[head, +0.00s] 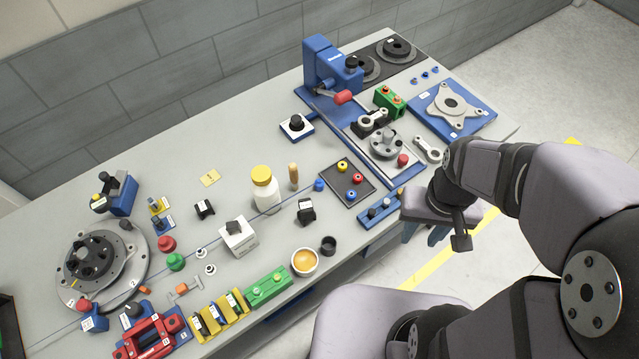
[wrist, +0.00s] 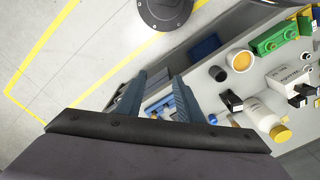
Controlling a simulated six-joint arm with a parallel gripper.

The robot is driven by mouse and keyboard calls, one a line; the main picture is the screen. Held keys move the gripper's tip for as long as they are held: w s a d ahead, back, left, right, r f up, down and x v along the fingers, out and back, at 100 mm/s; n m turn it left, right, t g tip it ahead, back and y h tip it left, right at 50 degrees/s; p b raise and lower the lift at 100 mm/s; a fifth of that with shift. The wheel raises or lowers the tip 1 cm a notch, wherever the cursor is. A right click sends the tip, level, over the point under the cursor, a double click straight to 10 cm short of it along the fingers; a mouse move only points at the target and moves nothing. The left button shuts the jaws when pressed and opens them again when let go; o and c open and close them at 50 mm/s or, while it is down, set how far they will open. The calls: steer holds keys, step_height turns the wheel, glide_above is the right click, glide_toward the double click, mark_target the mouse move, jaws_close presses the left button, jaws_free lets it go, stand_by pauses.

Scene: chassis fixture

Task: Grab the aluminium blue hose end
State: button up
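My gripper (head: 424,236) hangs off the bench's front edge, right of a blue rack (head: 380,209). In the wrist view its two blue-grey fingers (wrist: 159,76) stand apart with nothing between the tips. The blue rack (wrist: 160,104) shows behind them and is partly hidden; it holds several small fittings. I cannot tell for sure which thing is the aluminium blue hose end. Blue candidates are a small blue cap (head: 319,185) beside the dark tray, a blue ring (head: 351,194) in the tray, and small blue pieces (head: 425,75) at the far right.
A dark tray (head: 333,185) with coloured rings lies behind the rack. A white bottle (head: 266,195), black cup (head: 328,245) and amber-filled bowl (head: 304,262) stand to its left. A blue press (head: 325,65) stands at the back. Floor (head: 500,262) is clear below my gripper.

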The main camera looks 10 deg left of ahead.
steer(key=shift+o, duration=1.4)
steer(key=n+t+b, duration=0.1)
steer(key=t+b, duration=0.4)
steer(key=b, duration=0.9)
glide_toward(320, 183)
steer(key=f, duration=0.2)
steer(key=shift+w+f+p, duration=0.35)
steer(key=shift+w+f, duration=0.4)
steer(key=shift+w, duration=0.15)
steer(key=shift+f, duration=0.1)
